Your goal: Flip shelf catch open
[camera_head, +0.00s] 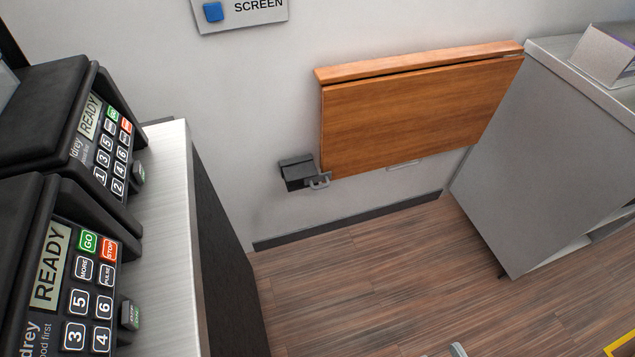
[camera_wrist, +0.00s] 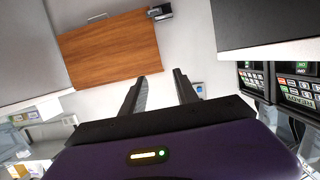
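The wooden shelf (camera_head: 415,115) hangs folded down flat against the wall. The shelf catch (camera_head: 298,174) is a dark grey block on the wall at the shelf's lower left corner. A small grey loop handle (camera_head: 320,181) sticks out from it, by the board's corner. In the wrist view, turned upside down, the shelf (camera_wrist: 110,50) is at the upper left and the catch (camera_wrist: 160,11) is at the top edge. My gripper (camera_wrist: 159,75) is open and empty, its two fingers apart, away from the catch. Whether the catch is latched is too small to tell.
A counter (camera_head: 180,180) with two black keypad machines (camera_head: 75,280) stands on the left. A grey cabinet (camera_head: 545,140) stands right of the shelf. The wood floor (camera_head: 380,275) between them is mostly clear. A sign (camera_head: 240,10) is on the wall above.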

